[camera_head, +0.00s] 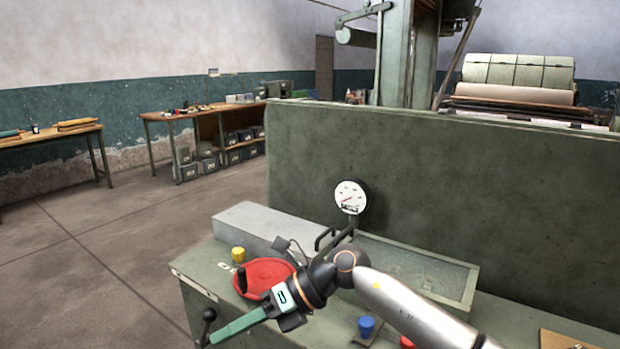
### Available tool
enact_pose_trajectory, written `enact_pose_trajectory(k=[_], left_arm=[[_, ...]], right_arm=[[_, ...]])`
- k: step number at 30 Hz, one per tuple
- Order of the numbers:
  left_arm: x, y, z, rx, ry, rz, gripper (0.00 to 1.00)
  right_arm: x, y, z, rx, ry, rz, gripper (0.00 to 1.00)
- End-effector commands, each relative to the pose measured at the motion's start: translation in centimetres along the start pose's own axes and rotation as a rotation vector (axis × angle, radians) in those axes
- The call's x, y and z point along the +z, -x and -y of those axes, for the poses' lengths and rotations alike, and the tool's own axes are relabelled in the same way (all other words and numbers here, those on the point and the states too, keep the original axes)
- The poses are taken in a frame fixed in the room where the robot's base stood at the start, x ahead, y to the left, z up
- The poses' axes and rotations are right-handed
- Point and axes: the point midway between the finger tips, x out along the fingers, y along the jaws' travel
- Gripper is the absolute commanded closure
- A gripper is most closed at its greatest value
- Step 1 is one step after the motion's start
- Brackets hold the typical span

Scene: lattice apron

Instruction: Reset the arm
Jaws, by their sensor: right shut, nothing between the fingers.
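My right arm (405,305) comes in from the lower right and reaches across the green control bench to its left front. My right gripper (218,335) points down and left, its green fingers shut with nothing between them. Its tips are close to a lever with a black ball knob (208,315) at the bench's front left edge; I cannot tell whether they touch. The gripper's dark wrist covers part of a red handwheel (268,272) on the bench top. My left gripper is not in view.
A yellow knob (238,254), a blue knob (366,326) and a round gauge (350,196) are on the bench (208,262). A tall green panel (450,190) stands behind it. Open floor (90,270) lies to the left, with worktables (185,113) further back.

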Motion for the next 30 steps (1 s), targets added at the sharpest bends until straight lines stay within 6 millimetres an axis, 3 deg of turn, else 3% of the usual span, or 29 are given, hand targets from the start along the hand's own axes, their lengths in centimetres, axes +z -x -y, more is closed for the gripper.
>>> enact_pose_trajectory(k=[3, 8, 13, 17, 20, 23, 27, 30], left_arm=[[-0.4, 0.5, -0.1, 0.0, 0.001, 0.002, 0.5], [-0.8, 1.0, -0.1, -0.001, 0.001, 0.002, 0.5], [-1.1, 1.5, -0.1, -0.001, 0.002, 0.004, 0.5], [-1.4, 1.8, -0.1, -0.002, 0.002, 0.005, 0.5], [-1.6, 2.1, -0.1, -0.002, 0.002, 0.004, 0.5], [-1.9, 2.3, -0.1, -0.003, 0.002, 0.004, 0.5], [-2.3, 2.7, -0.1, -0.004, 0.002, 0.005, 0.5], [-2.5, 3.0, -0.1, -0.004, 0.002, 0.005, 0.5]], right_arm=[[-0.1, -1.4, -2.4, 0.233, -0.175, 0.183, 1.0], [0.5, -0.3, -3.1, 0.481, -0.451, 0.445, 1.0], [-0.2, 2.7, -0.4, 0.675, -0.796, 0.727, 1.0], [-2.8, 5.1, 3.6, 0.775, -1.09, 0.939, 1.0], [-6.2, 6.7, 7.2, 0.821, -1.325, 1.097, 1.0], [-11.0, 7.9, 10.8, 0.842, -1.569, 1.249, 1.0], [-19.8, 8.7, 14.7, 0.824, -1.92, 1.447, 1.0], [-26.9, 8.7, 16.0, 0.782, -2.167, 1.571, 1.0]])
